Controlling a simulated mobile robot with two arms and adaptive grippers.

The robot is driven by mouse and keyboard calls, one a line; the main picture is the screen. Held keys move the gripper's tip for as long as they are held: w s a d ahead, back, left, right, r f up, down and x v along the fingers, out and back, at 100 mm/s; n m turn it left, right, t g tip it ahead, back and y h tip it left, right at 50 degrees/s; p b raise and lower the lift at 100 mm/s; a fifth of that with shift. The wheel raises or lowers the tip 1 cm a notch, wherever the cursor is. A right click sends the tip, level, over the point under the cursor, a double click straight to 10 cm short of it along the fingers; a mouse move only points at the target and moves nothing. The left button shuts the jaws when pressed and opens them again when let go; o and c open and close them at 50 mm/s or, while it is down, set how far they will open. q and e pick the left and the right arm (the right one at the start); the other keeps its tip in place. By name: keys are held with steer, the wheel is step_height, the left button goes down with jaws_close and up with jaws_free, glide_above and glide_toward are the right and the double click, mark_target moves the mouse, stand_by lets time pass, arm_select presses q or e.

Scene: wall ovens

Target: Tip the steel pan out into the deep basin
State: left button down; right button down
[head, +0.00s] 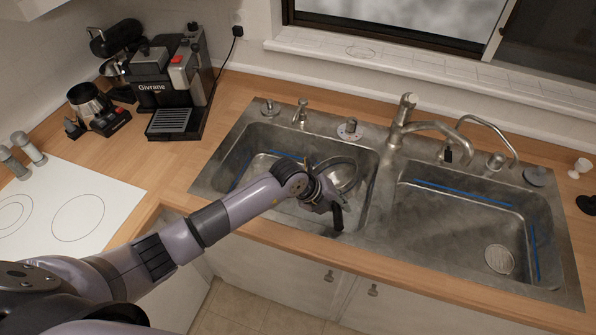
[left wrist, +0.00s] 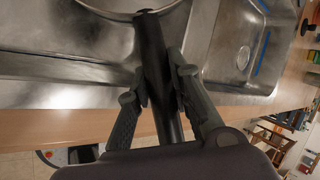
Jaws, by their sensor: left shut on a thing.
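The steel pan (head: 340,172) is at the left basin (head: 262,135) of the double sink, over or inside its right half; I cannot tell its exact height. Its round bowl looks tilted, and part of it is hidden behind my gripper. My left gripper (head: 322,194) is shut on the pan's dark handle (head: 338,217). In the left wrist view the handle (left wrist: 154,70) runs between both fingers, and the pan's rim (left wrist: 125,14) shows at the top edge. I cannot make out any contents in the pan. My right gripper is not in view.
The right basin (head: 460,225) is empty apart from its drain. A faucet (head: 405,125) stands behind the divider. A coffee machine (head: 170,85) and a grinder-like appliance (head: 92,105) stand on the wooden counter at the left, behind a white cooktop (head: 75,205).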

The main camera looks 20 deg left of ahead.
arm_select(q)
steer(key=d+m+y, duration=0.1)
steer(key=d+y, duration=0.4)
steer(key=d, duration=0.1)
steer(key=shift+s+d+r+t, duration=0.15)
steer(key=shift+s+d+t, duration=0.2)
steer(key=shift+s, duration=0.1)
stand_by(1.6)
